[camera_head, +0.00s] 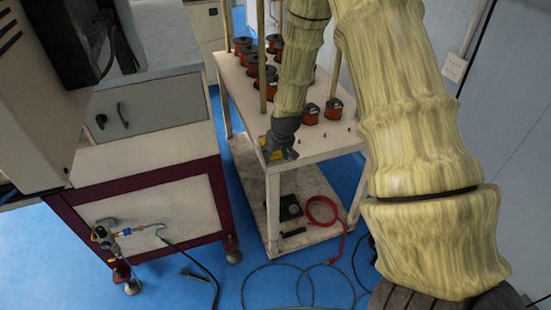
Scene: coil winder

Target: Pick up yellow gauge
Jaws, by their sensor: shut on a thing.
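My gripper (279,146) is at the near left corner of the white cart, seen from above and behind. It is shut on a small yellow piece, the yellow gauge (277,156), of which only a little shows at the fingertips. The gripper and wrist hide most of the gauge. I cannot tell whether the gauge touches the cart top or is held just above it.
The white cart (318,148) carries several copper coils (311,113) and upright posts. A red-framed bench (150,180) stands at left. A black box (289,207) and red hose (322,210) lie on the lower shelf. Cables cross the blue floor (270,285).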

